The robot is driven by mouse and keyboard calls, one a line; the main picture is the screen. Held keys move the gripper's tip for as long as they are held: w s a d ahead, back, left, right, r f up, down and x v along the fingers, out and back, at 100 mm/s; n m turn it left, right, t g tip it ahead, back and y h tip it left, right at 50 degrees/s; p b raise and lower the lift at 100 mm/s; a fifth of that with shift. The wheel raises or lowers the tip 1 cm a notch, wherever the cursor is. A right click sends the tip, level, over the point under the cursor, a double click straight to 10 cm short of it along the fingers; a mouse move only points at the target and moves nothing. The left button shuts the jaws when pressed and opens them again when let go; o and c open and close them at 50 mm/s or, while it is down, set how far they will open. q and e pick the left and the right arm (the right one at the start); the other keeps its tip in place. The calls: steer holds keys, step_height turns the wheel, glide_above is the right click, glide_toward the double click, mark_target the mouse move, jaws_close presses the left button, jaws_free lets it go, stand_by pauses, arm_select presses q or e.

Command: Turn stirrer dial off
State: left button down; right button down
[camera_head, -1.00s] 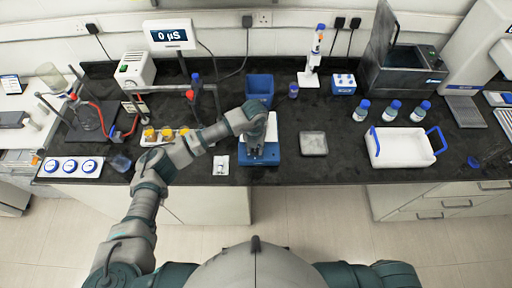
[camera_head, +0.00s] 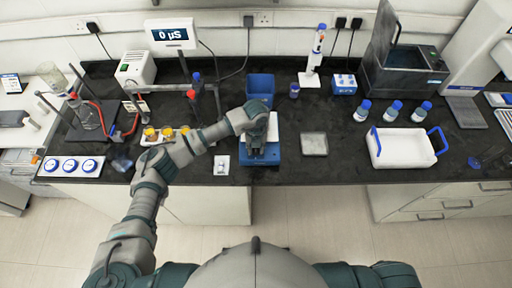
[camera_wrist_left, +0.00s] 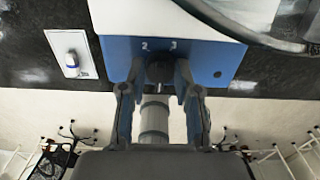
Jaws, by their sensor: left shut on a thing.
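The stirrer (camera_head: 261,155) is a blue box with a white top, standing at the front edge of the black bench in the head view. In the left wrist view its blue front face (camera_wrist_left: 215,62) shows printed numbers around a dark dial (camera_wrist_left: 160,73). My left gripper (camera_head: 258,147) is at the stirrer's front. In the left wrist view its two fingers (camera_wrist_left: 160,75) are closed in on the dial from both sides. The fingers hide part of the dial, and I cannot read its setting. My right gripper is not in view.
A small white plate (camera_head: 221,165) lies left of the stirrer, and a grey square pad (camera_head: 314,144) lies right. A white tray with blue handles (camera_head: 403,150) is farther right. Yellow-topped jars (camera_head: 168,133) stand left, near my arm.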

arm_select(q)
steer(key=c, duration=1.1)
jaws_free()
steer(key=shift+w, duration=0.15)
step_height(320, 180, up, 12)
steer(key=shift+f, duration=0.1)
steer(key=shift+d, duration=0.1)
